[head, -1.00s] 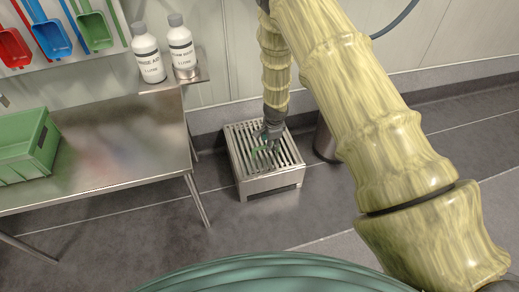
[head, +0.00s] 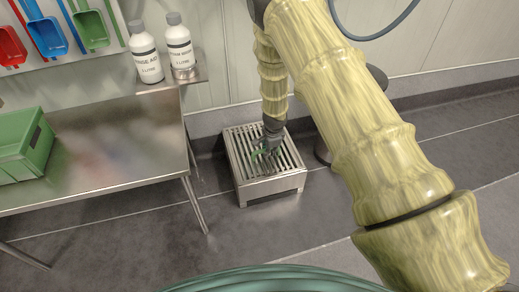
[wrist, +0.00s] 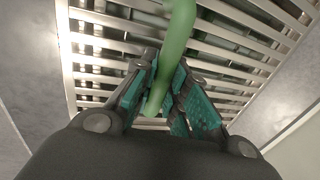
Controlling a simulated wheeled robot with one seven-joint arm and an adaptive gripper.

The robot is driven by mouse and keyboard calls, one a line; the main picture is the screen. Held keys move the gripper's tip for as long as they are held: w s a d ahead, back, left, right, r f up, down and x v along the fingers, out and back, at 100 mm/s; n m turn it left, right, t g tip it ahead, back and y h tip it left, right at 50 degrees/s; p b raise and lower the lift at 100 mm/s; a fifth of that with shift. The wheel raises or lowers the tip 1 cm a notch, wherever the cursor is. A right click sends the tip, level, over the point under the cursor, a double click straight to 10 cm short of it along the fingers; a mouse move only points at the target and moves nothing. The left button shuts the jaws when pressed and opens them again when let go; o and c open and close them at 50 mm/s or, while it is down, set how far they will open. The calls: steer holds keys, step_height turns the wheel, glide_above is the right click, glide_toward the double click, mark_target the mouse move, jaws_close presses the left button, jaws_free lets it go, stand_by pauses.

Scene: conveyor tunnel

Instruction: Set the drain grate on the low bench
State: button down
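A low steel stand with a slatted top (head: 270,188) is on the floor by the back wall; it looks like the low bench. My gripper (head: 264,152) points down over its slats. In the wrist view, my gripper's teal fingers (wrist: 168,88) close in on both sides of a smooth, curved green piece (wrist: 178,40). The green piece runs over the slats (wrist: 100,55) toward the top of that view. I cannot tell whether it is part of the drain grate or whether it touches the slats. No separate drain grate can be made out.
A steel table (head: 110,160) with a green crate (head: 22,150) stands to the left. Two white bottles (head: 147,60) are on a small shelf (head: 190,80). A metal cylinder (head: 322,150) stands right of the stand. The floor in front is clear.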

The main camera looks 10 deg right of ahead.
steer(key=c, duration=2.1)
jaws_free()
jaws_close()
steer(key=shift+r, duration=0.2)
steer(key=shift+r+p, duration=0.35)
steer(key=shift+p, duration=0.2)
steer(key=shift+r+p, duration=0.9)
steer(key=shift+r, duration=0.1)
steer(key=shift+r+p, duration=0.9)
steer(key=shift+p, duration=0.1)
